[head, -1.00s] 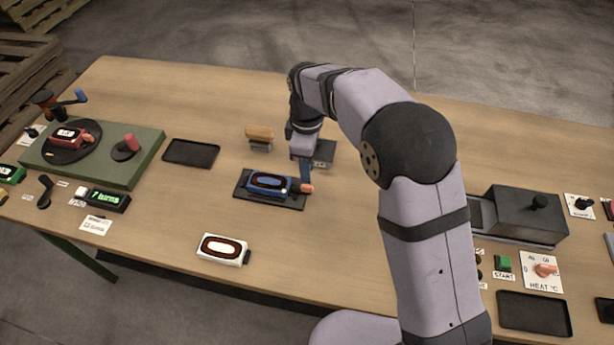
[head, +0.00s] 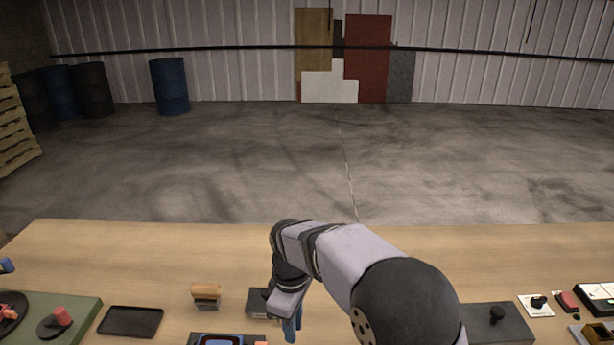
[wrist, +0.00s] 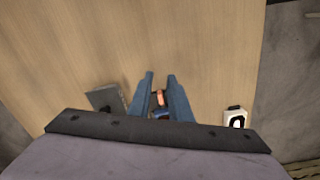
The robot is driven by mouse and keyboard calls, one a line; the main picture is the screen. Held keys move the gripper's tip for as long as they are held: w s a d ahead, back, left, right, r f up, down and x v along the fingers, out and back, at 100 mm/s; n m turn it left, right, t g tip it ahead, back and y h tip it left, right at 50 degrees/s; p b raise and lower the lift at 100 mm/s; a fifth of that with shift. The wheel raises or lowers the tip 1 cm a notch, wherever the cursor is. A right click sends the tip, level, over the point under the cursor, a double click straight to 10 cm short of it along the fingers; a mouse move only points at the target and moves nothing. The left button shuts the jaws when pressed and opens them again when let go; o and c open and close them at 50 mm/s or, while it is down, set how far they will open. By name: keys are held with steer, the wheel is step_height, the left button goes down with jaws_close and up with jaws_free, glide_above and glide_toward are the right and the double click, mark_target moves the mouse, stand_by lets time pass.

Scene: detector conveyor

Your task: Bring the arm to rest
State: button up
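My gripper (head: 291,330) hangs over the table just to the right of the blue detector (head: 220,340), which is cut off by the bottom edge of the head view. In the wrist view, the two blue fingers (wrist: 160,76) stand apart with bare tabletop showing between their tips. An orange part (wrist: 160,98) shows in the gap closer to the palm, with dark blue beneath it. It looks to lie below the fingers, not gripped. My arm is bent over the table.
The table (head: 190,255) is bare along its far side. A brush with a wooden top (head: 206,291), a grey block (head: 258,303) and a black tray (head: 130,321) are near my gripper. A white detector (wrist: 235,117) shows in the wrist view. A grey box (head: 500,325) stands at right.

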steer(key=s+d+f+m, duration=0.2)
steer(key=s+d+m, duration=1.2)
steer(key=s+d, duration=0.3)
steer(key=shift+s+d+f, duration=0.25)
steer(key=shift+d+f, duration=0.15)
steer(key=shift+d, duration=0.45)
